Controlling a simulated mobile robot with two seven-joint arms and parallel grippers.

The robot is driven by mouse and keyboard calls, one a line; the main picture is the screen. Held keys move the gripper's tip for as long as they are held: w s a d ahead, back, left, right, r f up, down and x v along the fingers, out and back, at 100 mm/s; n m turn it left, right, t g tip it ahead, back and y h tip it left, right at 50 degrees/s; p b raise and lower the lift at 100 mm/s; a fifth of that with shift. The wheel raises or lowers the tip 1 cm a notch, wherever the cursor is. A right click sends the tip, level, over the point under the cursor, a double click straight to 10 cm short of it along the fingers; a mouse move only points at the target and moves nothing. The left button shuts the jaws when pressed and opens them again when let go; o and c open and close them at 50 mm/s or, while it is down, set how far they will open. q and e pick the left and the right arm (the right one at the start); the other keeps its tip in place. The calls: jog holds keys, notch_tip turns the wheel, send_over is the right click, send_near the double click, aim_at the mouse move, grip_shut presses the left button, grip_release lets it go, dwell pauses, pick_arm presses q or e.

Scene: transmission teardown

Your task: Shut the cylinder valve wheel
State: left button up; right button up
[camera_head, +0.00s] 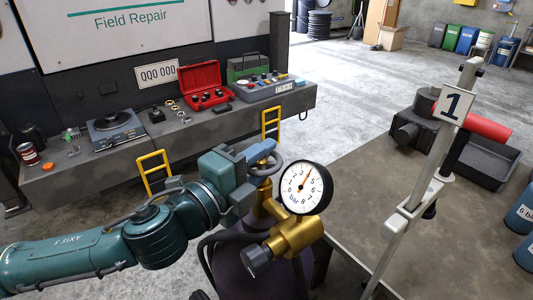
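The grey valve wheel (264,167) sits on top of a dark purple cylinder (236,279), right of the middle of the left arm's reach. A brass regulator (292,236) with a dark knob (257,261) is attached in front, and its round gauge (306,187) has an orange needle pointing up to the right. My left gripper (262,153) is at the wheel's left and upper side, with a blue finger over the rim. It hides part of the wheel, and I cannot tell whether it grips the rim. My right gripper is not in view.
A grey bench (150,143) behind carries a red case (203,85), a scale (115,131) and small parts. A metal stand (420,188) with a "1" plate rises at right, near a black tray (489,164). A dark hose (207,260) loops beside the cylinder.

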pick_arm(q)
grip_shut()
dwell(0.4)
